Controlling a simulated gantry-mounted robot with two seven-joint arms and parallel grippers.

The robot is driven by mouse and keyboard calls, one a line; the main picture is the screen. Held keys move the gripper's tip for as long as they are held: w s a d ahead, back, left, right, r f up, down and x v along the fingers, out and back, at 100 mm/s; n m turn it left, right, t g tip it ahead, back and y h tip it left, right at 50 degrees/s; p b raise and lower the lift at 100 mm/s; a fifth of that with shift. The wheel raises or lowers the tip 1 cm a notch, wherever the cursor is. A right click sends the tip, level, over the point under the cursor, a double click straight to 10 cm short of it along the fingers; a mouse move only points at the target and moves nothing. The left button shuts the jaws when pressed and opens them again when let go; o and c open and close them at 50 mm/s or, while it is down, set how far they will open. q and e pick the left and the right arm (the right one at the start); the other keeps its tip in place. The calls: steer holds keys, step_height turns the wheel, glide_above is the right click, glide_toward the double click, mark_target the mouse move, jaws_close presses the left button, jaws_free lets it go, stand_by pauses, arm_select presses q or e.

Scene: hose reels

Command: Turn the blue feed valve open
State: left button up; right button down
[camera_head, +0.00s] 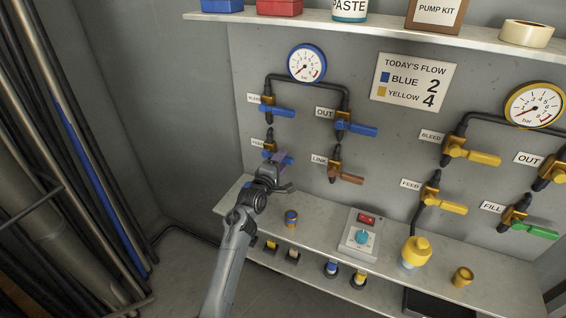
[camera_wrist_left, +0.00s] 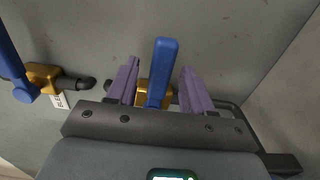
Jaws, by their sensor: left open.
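The blue feed valve (camera_head: 269,146) is on the wall at the lower left of the blue circuit, below the bleed valve. My left gripper (camera_head: 284,160) is at it and partly covers it in the head view. In the left wrist view the blue handle (camera_wrist_left: 161,70) stands between the two purple fingers of the left gripper (camera_wrist_left: 162,86), with a gap on each side. The jaws are open around the handle. The valve's brass body (camera_wrist_left: 145,92) shows behind the handle. My right gripper is in neither view.
The blue bleed valve (camera_head: 277,111) is just above, and the blue out valve (camera_head: 357,129) is to the right. The link valve (camera_head: 346,177) has a brown handle. A lower shelf (camera_head: 325,215) carries a control box (camera_head: 360,236). A gauge (camera_head: 306,63) is above.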

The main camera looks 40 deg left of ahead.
arm_select(q)
steer(key=shift+x, duration=1.1)
jaws_close()
